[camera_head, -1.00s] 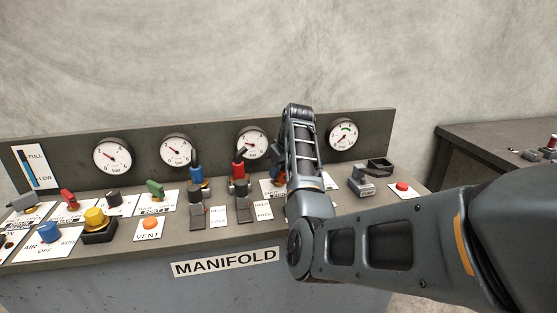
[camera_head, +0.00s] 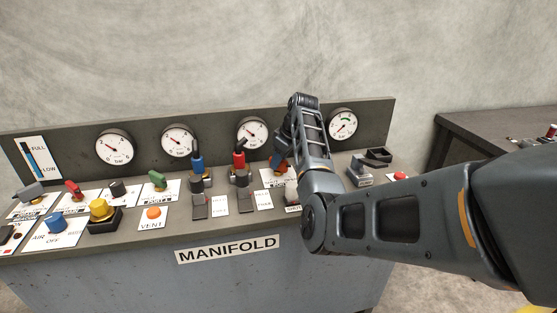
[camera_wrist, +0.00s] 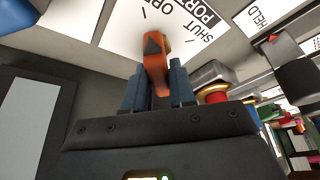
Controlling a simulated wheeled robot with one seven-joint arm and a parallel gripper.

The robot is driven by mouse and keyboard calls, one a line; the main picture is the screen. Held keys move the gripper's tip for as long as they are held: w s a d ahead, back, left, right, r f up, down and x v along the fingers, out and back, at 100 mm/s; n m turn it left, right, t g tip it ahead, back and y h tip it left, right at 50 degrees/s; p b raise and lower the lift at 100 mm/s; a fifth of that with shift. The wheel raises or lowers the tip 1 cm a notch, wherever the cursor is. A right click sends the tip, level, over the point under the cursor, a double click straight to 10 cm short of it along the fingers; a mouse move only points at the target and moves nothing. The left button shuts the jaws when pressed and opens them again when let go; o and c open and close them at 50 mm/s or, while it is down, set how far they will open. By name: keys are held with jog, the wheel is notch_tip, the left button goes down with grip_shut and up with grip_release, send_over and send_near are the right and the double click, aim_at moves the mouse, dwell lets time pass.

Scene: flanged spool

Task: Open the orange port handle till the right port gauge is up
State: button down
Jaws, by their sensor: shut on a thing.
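The orange port handle (camera_wrist: 156,68) stands between the two blue-grey fingers of my gripper (camera_wrist: 157,88), which is shut on it. A dark pointer marks its top. In the wrist view its white plate (camera_wrist: 120,38) reads OPEN and SHUT beside the handle. In the head view only a bit of orange (camera_head: 276,166) shows beside my gripper (camera_head: 283,160), and my arm hides the rest.
Red (camera_head: 239,162) and blue (camera_head: 197,163) handles stand left of my gripper. A grey bracket-like part (camera_head: 360,170) and a red button (camera_head: 399,176) are to the right. Three more gauges line the back panel. My forearm crosses the front right.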

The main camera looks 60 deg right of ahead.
aim_at(286, 161)
jog(key=c, duration=1)
grip_release()
jog(key=shift+r, duration=0.1)
jog(key=v, duration=0.6)
jog(key=shift+s+r+b, duration=0.1)
jog(key=shift+r+b, duration=0.2)
jog(key=shift+s+r, duration=0.2)
jog(key=shift+r, duration=0.3)
